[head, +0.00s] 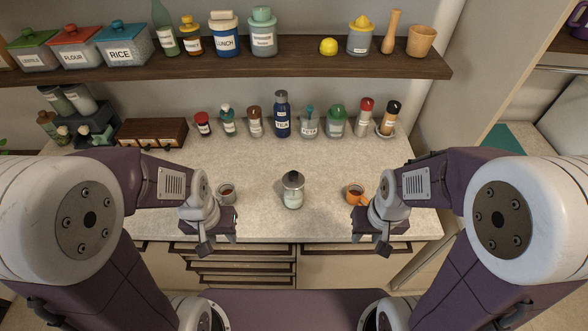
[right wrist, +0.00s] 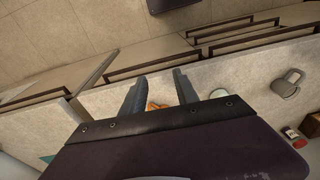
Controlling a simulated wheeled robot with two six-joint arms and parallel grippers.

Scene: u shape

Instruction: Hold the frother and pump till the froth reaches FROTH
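The frother (head: 292,192), a clear glass jar with a metal lid and pale contents low inside, stands upright near the counter's front edge, midway between my grippers. Its round top partly shows in the right wrist view (right wrist: 218,93). Any FROTH mark is too small to read. My left gripper (head: 205,246) hangs at the counter's front edge, left of the frother and apart from it; its finger gap is hidden. My right gripper (head: 383,246) is right of the frother. Its fingers show spread and empty in the right wrist view (right wrist: 160,90).
Several jars and a blue bottle (head: 282,115) line the back. The counter (head: 250,165) between is clear.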

